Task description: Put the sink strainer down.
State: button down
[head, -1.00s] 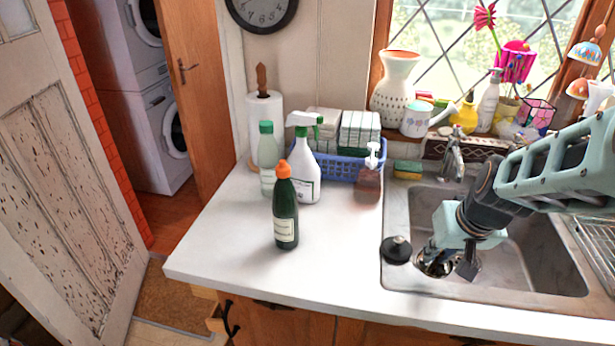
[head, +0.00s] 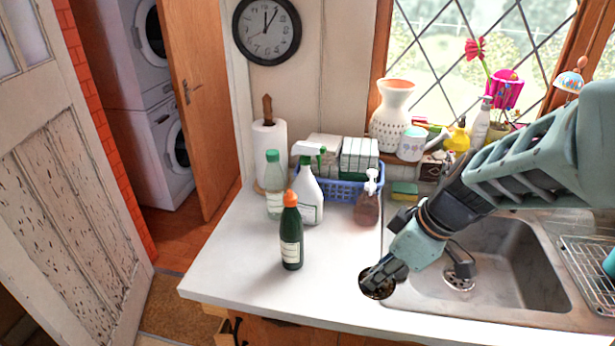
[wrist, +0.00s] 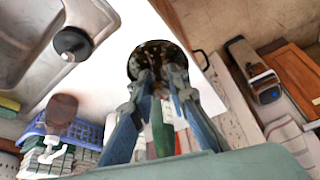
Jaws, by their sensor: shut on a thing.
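The sink strainer (wrist: 157,50) is a dark, round, perforated metal disc. My gripper (wrist: 161,84) is shut on it, with the fingers meeting at its near side in the wrist view. In the head view the strainer (head: 374,286) shows below my gripper (head: 384,273), over the white countertop just left of the sink (head: 520,290). I cannot tell whether it touches the counter.
A dark green bottle with an orange cap (head: 291,240), a spray bottle (head: 310,195) and a blue basket (head: 345,190) stand on the counter. Bare counter (head: 335,255) lies left of my gripper.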

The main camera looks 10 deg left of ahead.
jog(key=w+a+f, duration=0.4)
jog(key=w, duration=0.3)
send_near(338, 273)
jog(key=shift+s+a+f, duration=0.1)
jog(key=shift+a+f, duration=0.05)
jog(key=shift+a, duration=0.25)
jog(key=shift+s+a+f, duration=0.1)
jog(key=shift+a+f, duration=0.05)
jog(key=shift+a, duration=0.25)
jog(key=shift+w+a+f, duration=0.3)
jog(key=shift+w+f, duration=0.3)
jog(key=shift+f, duration=1.75)
jog(key=shift+f, duration=0.1)
jog(key=c, duration=2)
grip_release()
jog(key=shift+o, duration=0.8)
